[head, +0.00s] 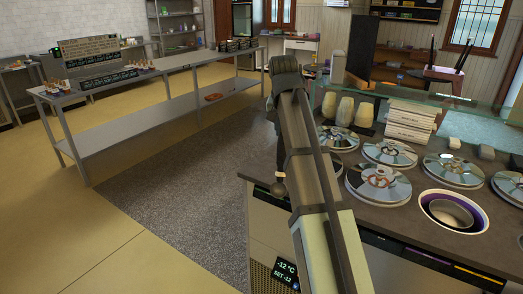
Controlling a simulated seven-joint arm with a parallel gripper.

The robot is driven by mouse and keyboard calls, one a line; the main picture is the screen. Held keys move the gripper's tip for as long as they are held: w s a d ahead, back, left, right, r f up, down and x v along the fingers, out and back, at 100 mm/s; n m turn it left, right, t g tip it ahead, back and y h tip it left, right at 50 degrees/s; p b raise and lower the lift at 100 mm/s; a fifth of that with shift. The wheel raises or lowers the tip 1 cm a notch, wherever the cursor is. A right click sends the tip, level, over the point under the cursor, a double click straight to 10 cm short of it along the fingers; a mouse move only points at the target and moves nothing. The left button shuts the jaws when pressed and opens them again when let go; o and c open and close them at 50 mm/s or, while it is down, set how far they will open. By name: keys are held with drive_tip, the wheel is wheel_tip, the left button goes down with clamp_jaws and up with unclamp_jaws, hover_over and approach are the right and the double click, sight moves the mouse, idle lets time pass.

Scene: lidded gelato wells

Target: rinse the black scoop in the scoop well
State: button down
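My arm crosses the middle of the head view, bending down at its top over the counter's left edge. My gripper (278,140) hangs there, mostly hidden behind my arm, and its fingers cannot be made out. A small rounded dark-brown thing (278,190) shows below it; I cannot tell whether it is the scoop's bowl or whether it is held. No black scoop is clearly recognisable. An open round well (428,207) with a white rim, purple inside and a metal bowl sits at the right; I cannot tell whether it is the scoop well.
Several shiny round lids (387,152) cover wells in the brown counter (405,225). A steel table (150,75) stands left, across open floor.

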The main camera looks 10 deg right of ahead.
drive_tip(key=s+d+r+m+h, duration=0.15)
drive_tip(key=s+d, duration=0.45)
drive_tip(key=d, duration=0.7)
drive_tip(key=s+d+r+m+h, duration=0.15)
drive_tip(key=s+d, duration=0.35)
drive_tip(key=d, duration=0.8)
drive_tip(key=s+d+r+m+h, duration=0.1)
drive_tip(key=s+d+r+m, duration=0.15)
drive_tip(key=s+d, duration=0.75)
drive_tip(key=s+d+r+m+h, duration=0.1)
drive_tip(key=s+d+r+m, duration=0.1)
drive_tip(key=s+d, duration=1.1)
drive_tip(key=s+d+r+m+h, duration=0.1)
drive_tip(key=s+d+r+h, duration=0.1)
drive_tip(key=s+d, duration=1.1)
wheel_tip(320, 180, down, 14)
drive_tip(key=shift+w+r, duration=0.15)
drive_tip(key=shift+d, duration=0.1)
